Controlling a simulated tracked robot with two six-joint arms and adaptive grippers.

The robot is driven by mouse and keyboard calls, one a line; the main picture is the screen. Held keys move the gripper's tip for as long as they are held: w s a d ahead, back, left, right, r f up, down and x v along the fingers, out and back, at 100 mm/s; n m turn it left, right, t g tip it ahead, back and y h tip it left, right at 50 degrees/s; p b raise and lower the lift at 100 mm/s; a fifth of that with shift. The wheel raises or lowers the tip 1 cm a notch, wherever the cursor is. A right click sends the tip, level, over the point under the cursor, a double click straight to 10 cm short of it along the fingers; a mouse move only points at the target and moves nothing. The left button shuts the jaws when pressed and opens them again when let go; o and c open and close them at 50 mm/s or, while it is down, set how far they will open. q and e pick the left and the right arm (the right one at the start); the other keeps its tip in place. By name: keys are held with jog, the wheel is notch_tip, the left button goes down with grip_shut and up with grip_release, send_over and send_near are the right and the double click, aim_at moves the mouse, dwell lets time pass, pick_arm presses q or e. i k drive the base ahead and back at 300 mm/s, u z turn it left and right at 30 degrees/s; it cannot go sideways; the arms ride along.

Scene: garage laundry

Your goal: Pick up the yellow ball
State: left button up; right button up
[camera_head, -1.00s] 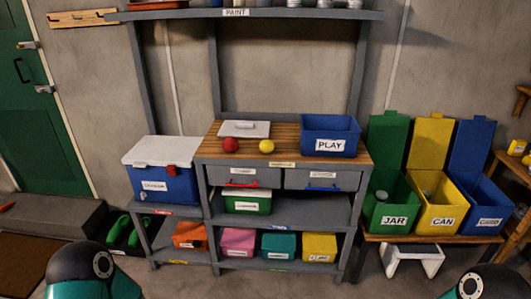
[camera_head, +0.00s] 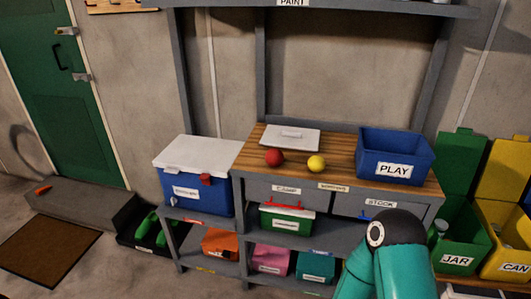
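The yellow ball (camera_head: 316,163) rests on the wooden bench top (camera_head: 345,167). It lies just right of a red ball (camera_head: 274,157), with a small gap between them. Behind them is a flat white lid or board (camera_head: 291,137). To the right on the bench stands a blue bin labelled PLAY (camera_head: 392,162). A teal and black part of my arm shows at the bottom right, in front of the bench's lower right part. Neither gripper is in view.
A blue cooler with a white lid (camera_head: 196,184) stands left of the bench. Below are drawers and shelves with a green box (camera_head: 286,220) and other coloured boxes. Green JAR (camera_head: 457,239) and yellow CAN (camera_head: 508,243) bins stand right. Open floor lies in front at left.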

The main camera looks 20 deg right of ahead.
aim_at(316, 164)
jog(key=u, duration=0.05)
jog(key=i, duration=1.2)
jog(key=z, duration=0.55)
